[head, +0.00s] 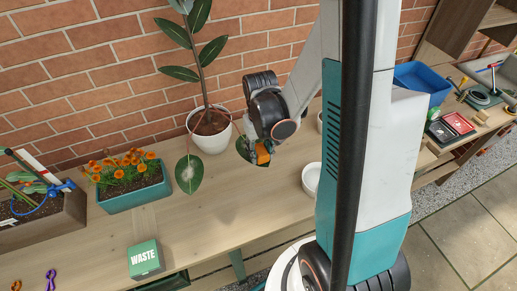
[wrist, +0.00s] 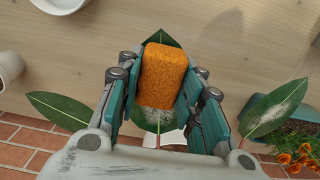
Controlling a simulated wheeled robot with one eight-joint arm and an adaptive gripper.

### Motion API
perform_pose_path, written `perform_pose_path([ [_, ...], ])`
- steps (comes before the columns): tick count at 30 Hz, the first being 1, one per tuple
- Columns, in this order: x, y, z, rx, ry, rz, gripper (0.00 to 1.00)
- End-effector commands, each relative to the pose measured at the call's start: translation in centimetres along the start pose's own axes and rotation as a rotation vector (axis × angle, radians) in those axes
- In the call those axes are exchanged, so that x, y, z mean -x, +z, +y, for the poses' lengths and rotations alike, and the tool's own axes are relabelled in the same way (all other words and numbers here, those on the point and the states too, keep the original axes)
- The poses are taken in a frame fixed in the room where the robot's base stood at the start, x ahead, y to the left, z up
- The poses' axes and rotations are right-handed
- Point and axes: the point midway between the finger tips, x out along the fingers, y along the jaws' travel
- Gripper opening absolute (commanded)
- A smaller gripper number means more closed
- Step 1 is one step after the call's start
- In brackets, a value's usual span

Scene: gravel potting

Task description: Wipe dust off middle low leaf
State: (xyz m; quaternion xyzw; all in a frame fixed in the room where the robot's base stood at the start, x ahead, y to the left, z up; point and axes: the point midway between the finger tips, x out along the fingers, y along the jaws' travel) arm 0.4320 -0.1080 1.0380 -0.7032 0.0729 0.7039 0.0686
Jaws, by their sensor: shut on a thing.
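My gripper (head: 262,155) is shut on an orange sponge (wrist: 163,76), which also shows small in the head view (head: 262,154). In the wrist view the sponge lies over the middle low leaf (wrist: 160,121), covering its centre. The dark green tip shows above the sponge, and pale dust shows below it. I cannot tell whether the sponge touches the leaf. The left leaf (wrist: 52,108) looks clean green. The right leaf (wrist: 277,108) has a pale dusty patch and hangs left of my gripper in the head view (head: 189,173). The plant stands in a white pot (head: 208,138).
A teal planter of orange flowers (head: 133,196) stands left of the plant. A green WASTE box (head: 146,259) sits at the front of the wooden bench (head: 205,225). A white bowl (head: 312,178) is to the right. The brick wall is close behind.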

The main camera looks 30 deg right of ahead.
Motion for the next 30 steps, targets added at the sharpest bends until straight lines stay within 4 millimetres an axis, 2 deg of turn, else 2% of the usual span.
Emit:
perform_pose_path([
  [5,-0.2,-0.4,-0.1,0.001,0.0,0.0,0.08],
  [15,-0.4,-2.8,-0.6,0.002,0.0,0.0,0.08],
  [23,-0.4,-3.6,-0.8,0.001,0.0,0.0,0.08],
  [30,-0.5,-5.4,-1.2,0.0,0.0,0.0,0.08],
])
